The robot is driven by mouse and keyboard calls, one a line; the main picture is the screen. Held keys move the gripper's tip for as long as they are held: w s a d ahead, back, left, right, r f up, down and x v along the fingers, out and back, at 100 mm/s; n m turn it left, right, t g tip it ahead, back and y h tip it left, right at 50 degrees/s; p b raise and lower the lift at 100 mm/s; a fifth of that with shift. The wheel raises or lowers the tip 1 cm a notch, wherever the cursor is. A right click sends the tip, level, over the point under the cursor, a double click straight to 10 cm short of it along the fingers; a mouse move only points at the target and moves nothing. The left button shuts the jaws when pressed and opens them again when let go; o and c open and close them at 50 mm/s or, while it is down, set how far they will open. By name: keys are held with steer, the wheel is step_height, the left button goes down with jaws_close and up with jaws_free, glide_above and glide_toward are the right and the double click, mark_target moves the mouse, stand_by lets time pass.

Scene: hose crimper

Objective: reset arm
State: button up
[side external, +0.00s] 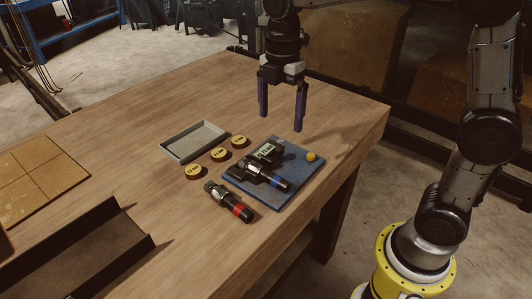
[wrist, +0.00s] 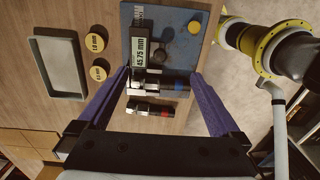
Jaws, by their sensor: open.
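My gripper (side external: 281,100) hangs above the far right part of the wooden table, its two purple fingers apart and nothing between them. In the wrist view the open fingers (wrist: 166,90) frame the work below. A blue mat (side external: 303,165) lies beneath. On it are a black and metal hose fitting with a blue band (side external: 275,181), a gauge with a display (side external: 265,152) reading 45.75 mm in the wrist view (wrist: 138,47), and a yellow knob (side external: 311,157). A fitting with a red band (side external: 229,202) lies on the wood beside the mat.
A grey empty tray (side external: 194,141) and several yellow labelled discs (side external: 219,154) sit left of the mat. A dark open-topped channel (side external: 85,250) and a tan tiled board (side external: 38,178) lie at the table's left. The table's far middle is clear.

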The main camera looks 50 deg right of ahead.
steer(key=shift+r, duration=0.1)
steer(key=s+d+r+m+t, duration=0.25)
steer(key=s+r, duration=0.35)
steer(key=s, duration=0.4)
steer(key=s+f+m+t, duration=0.3)
steer(key=s+f+m, duration=0.3)
steer(key=m, duration=1)
steer(key=s, duration=0.3)
steer(key=shift+s+f, duration=0.3)
steer(key=shift+f, duration=0.1)
